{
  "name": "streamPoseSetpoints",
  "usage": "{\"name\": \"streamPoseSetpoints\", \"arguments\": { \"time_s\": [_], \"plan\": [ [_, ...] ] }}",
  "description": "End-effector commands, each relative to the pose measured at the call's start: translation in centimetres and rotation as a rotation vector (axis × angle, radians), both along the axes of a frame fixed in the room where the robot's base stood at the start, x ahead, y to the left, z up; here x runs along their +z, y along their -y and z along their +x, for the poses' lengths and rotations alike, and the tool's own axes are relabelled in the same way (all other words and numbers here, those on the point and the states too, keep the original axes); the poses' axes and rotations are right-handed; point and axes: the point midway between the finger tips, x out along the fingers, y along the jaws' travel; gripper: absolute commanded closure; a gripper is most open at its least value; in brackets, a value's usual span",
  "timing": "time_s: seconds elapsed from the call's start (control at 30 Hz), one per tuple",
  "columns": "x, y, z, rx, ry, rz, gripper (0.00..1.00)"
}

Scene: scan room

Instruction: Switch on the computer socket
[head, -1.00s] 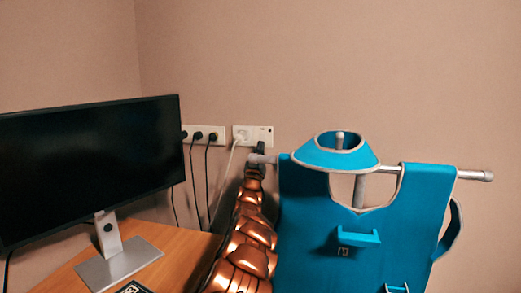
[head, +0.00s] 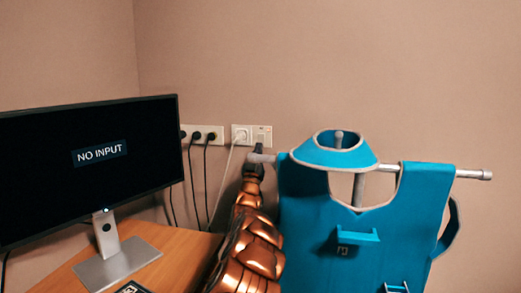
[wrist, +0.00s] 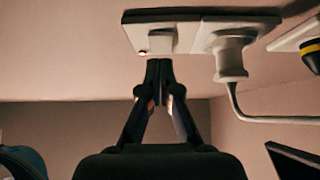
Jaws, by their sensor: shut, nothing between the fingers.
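The white wall socket (head: 241,133) holds a white plug with a white cable. Its switch (head: 263,133) is on the right half of the same plate. In the wrist view, which looks upside down, the switch (wrist: 160,40) is straight beyond my fingertips, with a small red light at one corner. The white plug (wrist: 229,58) is to its right. My gripper (wrist: 159,68) is shut and empty, its tips close to the switch plate; I cannot tell if they touch. In the head view my gripper (head: 258,149) is just below the switch. The monitor (head: 90,165) shows "NO INPUT".
A socket strip (head: 203,131) with several black plugs is left of the plate. A blue apron-like garment (head: 360,225) hangs on a metal rail (head: 470,174) close right of my arm. The wooden desk (head: 180,255) is at lower left.

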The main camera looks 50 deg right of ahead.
Motion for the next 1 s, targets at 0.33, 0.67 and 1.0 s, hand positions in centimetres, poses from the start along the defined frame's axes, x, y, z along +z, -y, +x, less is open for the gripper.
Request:
{"name": "streamPoseSetpoints", "arguments": {
  "time_s": [0.33,0.67,1.0],
  "plan": [
    [-1.3,-2.3,-0.9,-0.001,0.000,0.000,1.00],
    [-4.4,-4.4,-1.8,-0.001,-0.001,0.002,1.00],
    [-7.2,-6.6,-2.6,-0.001,-0.002,0.000,1.00]
  ]
}}
